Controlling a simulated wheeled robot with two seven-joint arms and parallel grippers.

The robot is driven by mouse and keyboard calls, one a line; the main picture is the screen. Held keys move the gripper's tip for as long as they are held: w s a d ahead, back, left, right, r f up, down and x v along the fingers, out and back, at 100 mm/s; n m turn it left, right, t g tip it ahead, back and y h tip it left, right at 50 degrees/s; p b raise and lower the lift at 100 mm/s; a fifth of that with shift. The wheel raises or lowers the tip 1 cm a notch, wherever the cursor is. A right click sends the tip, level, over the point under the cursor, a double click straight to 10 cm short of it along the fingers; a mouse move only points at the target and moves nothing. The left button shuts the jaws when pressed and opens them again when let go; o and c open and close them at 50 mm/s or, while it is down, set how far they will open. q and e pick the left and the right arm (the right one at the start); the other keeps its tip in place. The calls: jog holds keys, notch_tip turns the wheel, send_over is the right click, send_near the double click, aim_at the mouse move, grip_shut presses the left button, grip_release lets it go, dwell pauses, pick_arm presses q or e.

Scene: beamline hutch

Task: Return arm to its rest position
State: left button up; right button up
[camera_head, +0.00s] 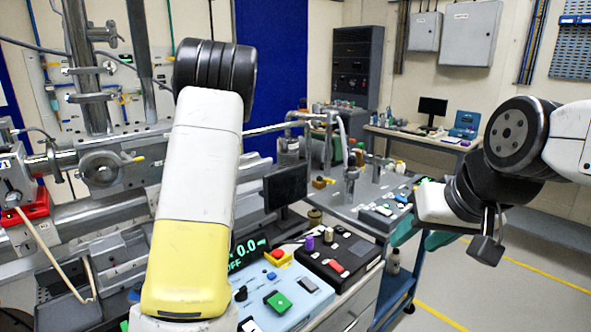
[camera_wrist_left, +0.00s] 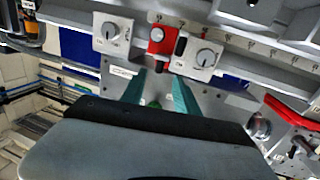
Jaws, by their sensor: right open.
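My left arm (camera_head: 198,190), white with a yellow section and a black joint, rises through the middle of the head view. Its gripper is hidden there. In the left wrist view, the two teal fingers of my left gripper (camera_wrist_left: 158,92) stand apart, facing a beamline panel with knobs. A small green patch shows low between them; I cannot tell what it is. My right arm (camera_head: 516,137) comes in from the right, bent. My right gripper (camera_head: 421,236) points down with its teal fingers apart and nothing visible between them, in front of the blue cart.
A light-blue control box (camera_head: 283,300) with green and red buttons sits close beside my left arm. A black box (camera_head: 338,262) and a monitor (camera_head: 286,187) stand behind it. A red-handled part (camera_wrist_left: 291,111) shows in the wrist view. The floor (camera_head: 525,285) at right is clear.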

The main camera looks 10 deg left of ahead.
pick_arm(q)
jog(key=s+d+r+m+g+h, duration=0.1)
jog(key=s+d+r+h, duration=0.15)
jog(key=d+h, duration=0.4)
jog(key=s+d+r+m+g+h, duration=0.1)
jog(key=s+d+r+g+h, duration=0.2)
jog(key=d, duration=0.7)
jog(key=s+d+r+m+g+h, duration=0.1)
jog(key=s+d+r+m, duration=0.1)
jog(key=s, duration=0.8)
jog(key=s+d+r+m+g+h, duration=0.2)
jog(key=s+d+m, duration=0.2)
jog(key=s, duration=0.6)
jog(key=shift+s+d+r+g, duration=0.25)
jog(key=shift+d+g, duration=0.05)
jog(key=shift+d, duration=0.9)
jog(key=shift+h, duration=0.25)
